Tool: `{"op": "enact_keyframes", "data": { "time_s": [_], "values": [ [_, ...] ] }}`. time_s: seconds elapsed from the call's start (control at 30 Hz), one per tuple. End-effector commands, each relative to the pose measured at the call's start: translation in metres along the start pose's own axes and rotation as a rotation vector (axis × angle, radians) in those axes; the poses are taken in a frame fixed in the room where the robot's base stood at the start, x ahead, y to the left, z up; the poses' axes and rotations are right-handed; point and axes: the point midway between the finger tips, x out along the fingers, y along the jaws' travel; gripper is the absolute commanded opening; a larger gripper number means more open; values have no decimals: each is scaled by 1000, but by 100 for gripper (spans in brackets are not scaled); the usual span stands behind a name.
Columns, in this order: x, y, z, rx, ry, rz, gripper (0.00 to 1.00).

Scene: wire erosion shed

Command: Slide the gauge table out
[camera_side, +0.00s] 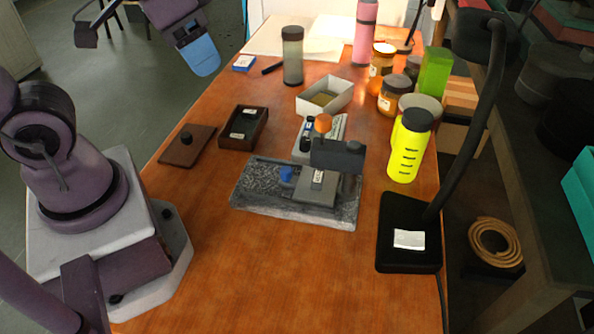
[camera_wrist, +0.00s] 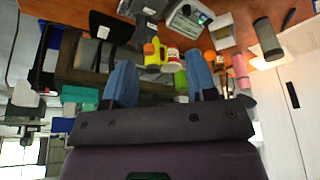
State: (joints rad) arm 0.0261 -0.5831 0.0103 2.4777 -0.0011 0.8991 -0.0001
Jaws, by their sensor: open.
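A dark speckled stone base (camera_side: 265,200) lies on the orange wooden table, carrying a grey gauge stand (camera_side: 338,155). A flat grey plate (camera_side: 317,187) sits low on the base under the stand's dark arm. A blue knob (camera_side: 286,173) is at the plate's left, and an orange knob (camera_side: 323,123) stands above. I cannot tell for sure which part is the gauge table. My gripper (camera_side: 203,60), with blue fingers, is high at the upper left, well apart from the base. In the wrist view its two fingers (camera_wrist: 160,82) are apart with nothing held.
A brown lid (camera_side: 187,146) and an open dark box (camera_side: 243,128) lie left of the base. A yellow bottle (camera_side: 408,150) and a black lamp (camera_side: 410,245) stand right. A white open box (camera_side: 325,95) and several jars are behind. The front table is clear.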

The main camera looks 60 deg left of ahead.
Motion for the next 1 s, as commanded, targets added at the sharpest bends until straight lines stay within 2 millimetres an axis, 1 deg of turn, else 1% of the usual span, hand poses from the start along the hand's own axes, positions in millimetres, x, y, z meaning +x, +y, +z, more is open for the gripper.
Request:
{"op": "enact_keyframes", "data": {
  "time_s": [0.03, 0.13, 0.27, 0.37, 0.4, 0.47, 0.5, 0.6, 0.7, 0.8, 0.9, 1.0],
  "values": [
    [14, 1, -4, -9, -62, 5, 52],
    [40, 3, -14, -123, -161, 3, 52],
    [78, 5, -27, -381, -267, -37, 52],
    [111, 6, -35, -644, -331, -101, 52],
    [124, 6, -38, -762, -347, -133, 52],
    [142, 6, -41, -937, -359, -182, 52],
    [153, 6, -43, -1052, -361, -215, 52],
    [173, 4, -50, -1328, -339, -282, 52],
    [180, 3, -60, -1564, -292, -310, 52],
    [179, 3, -68, -1735, -252, -317, 52],
    [179, 3, -69, -1835, -235, -327, 52],
    [182, 3, -68, -1878, -229, -334, 52]
  ]
}}
